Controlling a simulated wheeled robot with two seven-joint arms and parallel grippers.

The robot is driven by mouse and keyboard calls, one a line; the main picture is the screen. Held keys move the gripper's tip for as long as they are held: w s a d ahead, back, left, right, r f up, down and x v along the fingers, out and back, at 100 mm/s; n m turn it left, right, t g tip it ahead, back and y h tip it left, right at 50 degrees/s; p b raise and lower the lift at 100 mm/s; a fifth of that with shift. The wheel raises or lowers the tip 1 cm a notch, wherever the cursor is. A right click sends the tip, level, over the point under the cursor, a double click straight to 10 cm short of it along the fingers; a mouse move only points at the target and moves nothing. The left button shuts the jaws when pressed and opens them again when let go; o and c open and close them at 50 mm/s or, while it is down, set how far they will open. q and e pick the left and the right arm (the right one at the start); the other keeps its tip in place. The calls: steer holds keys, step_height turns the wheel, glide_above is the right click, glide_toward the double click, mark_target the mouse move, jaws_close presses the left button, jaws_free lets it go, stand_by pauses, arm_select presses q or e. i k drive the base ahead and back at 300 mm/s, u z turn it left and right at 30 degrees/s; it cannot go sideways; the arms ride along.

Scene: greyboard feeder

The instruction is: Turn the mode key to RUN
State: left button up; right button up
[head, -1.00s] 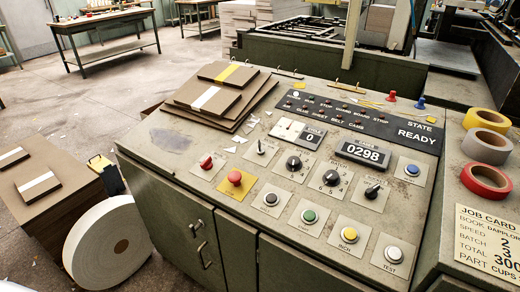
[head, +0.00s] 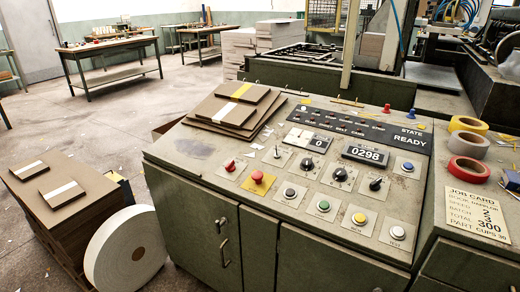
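The control panel (head: 200,160) of the green-grey machine stands in the middle of the head view. Its upper row has a small silver key or toggle switch (head: 277,153) and three black knobs: a left one (head: 307,163), a middle one (head: 341,175) and a right one (head: 376,184). Their small labels are too blurred to read, so I cannot tell which is the mode key or its position. The state display (head: 409,142) reads READY, and a counter (head: 366,153) reads 0298. Neither of my grippers is in view.
A red mushroom button (head: 257,177) and several coloured push buttons sit along the panel's front. Stacked greyboard (head: 232,110) lies on its upper left. Tape rolls (head: 467,143) and a job card (head: 476,213) are at right. A large white roll (head: 125,250) stands on the floor.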

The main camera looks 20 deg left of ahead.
mark_target(277, 156)
steer(key=u, duration=1.55)
steer(key=i, duration=0.75)
steer(key=z, duration=0.45)
